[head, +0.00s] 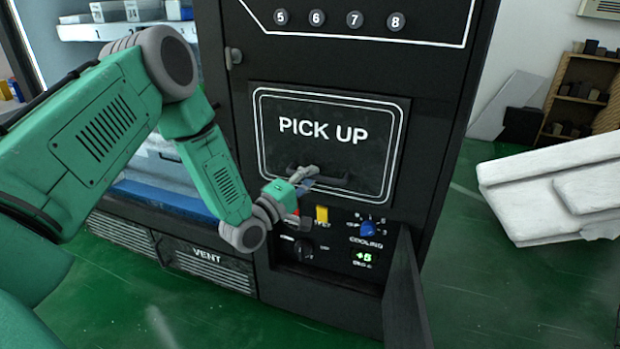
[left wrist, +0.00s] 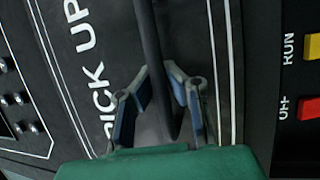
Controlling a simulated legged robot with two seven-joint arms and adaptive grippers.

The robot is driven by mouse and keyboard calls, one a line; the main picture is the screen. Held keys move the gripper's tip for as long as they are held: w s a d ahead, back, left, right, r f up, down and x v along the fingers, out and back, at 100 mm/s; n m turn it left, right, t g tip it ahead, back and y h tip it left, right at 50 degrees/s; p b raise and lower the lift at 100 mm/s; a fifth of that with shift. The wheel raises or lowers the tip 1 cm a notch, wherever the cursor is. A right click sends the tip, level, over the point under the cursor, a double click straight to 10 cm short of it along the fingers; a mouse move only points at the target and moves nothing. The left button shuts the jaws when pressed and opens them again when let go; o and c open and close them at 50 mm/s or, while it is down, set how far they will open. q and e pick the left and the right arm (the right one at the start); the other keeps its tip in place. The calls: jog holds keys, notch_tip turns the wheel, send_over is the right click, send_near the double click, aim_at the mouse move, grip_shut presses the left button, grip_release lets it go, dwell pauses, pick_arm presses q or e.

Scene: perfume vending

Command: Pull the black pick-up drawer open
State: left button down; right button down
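The black pick-up drawer (head: 327,143) is set in the front of the dark vending machine, its face lettered PICK UP and outlined in white. It looks flush with the front. Its dark bar handle (head: 335,181) runs along the lower part of the face. My left gripper (head: 309,178) is at the left part of this handle. In the left wrist view, the handle (left wrist: 149,30) passes between the two fingers of my left gripper (left wrist: 157,70), whose tips close in on it from both sides. My right gripper is not in view.
A white block (head: 550,190) is at the right.

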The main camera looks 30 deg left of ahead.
pick_arm(q)
jog(key=shift+s+d, duration=0.1)
jog(key=shift+d, duration=0.8)
jog(key=c, duration=1.6)
grip_release()
jog(key=shift+a+f, duration=0.15)
jog(key=shift+a, duration=0.05)
jog(key=shift+o, duration=0.2)
jog(key=shift+a, duration=0.45)
jog(key=shift+s+f, duration=0.1)
jog(key=v, duration=1.1)
jog(key=shift+s, duration=0.3)
jog(key=shift+g, duration=0.3)
